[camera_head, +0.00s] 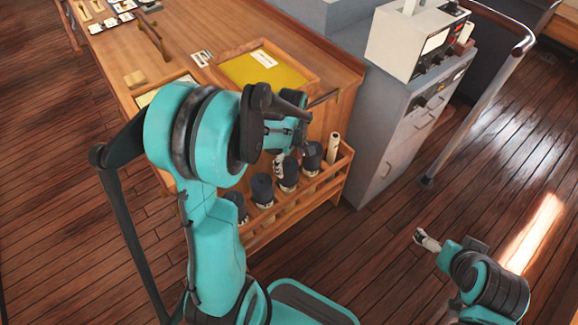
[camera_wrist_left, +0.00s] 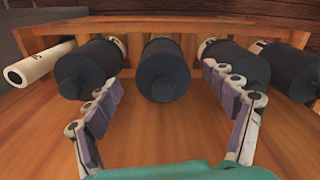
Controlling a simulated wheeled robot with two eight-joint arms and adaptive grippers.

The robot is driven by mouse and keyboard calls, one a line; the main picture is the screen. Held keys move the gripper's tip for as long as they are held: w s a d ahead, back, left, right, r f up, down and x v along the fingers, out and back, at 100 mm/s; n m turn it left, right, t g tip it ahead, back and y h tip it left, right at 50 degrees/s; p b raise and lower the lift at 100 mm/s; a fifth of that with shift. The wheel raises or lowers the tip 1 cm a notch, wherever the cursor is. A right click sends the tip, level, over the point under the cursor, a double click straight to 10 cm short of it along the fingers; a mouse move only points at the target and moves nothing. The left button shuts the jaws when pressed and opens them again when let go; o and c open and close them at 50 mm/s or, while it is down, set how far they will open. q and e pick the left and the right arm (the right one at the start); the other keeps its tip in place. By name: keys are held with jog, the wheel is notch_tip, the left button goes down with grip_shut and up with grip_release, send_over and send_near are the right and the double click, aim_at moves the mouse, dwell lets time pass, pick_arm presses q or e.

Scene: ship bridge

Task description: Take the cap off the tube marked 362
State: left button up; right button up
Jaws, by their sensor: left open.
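Several tubes with dark, stepped caps sit in a row in a wooden rack (camera_head: 300,206) on the cabinet's end. No number 362 is readable, so I cannot tell which tube bears it. My left gripper (camera_head: 281,162) is open and empty above the rack. In the left wrist view its fingers (camera_wrist_left: 160,78) spread to either side of the middle cap (camera_wrist_left: 163,70), which is second from the white roll; I see no clear contact. Other caps show left (camera_wrist_left: 90,70) and right (camera_wrist_left: 238,68) of it. My right gripper (camera_head: 427,240) hangs over the floor at right, its jaws too small to judge.
A slim white roll (camera_head: 333,148) stands at the rack's right end, also in the wrist view (camera_wrist_left: 38,63). A grey console (camera_head: 395,120) and handrail (camera_head: 480,105) stand right. Floor is free at front right.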

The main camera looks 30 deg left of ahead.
aim_at(289, 165)
pick_arm(q)
jog(key=f, duration=0.1)
jog(key=f+b, duration=0.1)
jog(key=f, duration=0.1)
jog(key=f+b, duration=0.1)
jog(key=f, duration=0.1)
jog(key=shift+a, duration=0.3)
jog(key=shift+c, duration=0.3)
jog(key=c, duration=1.2)
jog(key=shift+s, duration=0.1)
jog(key=shift+r, duration=0.15)
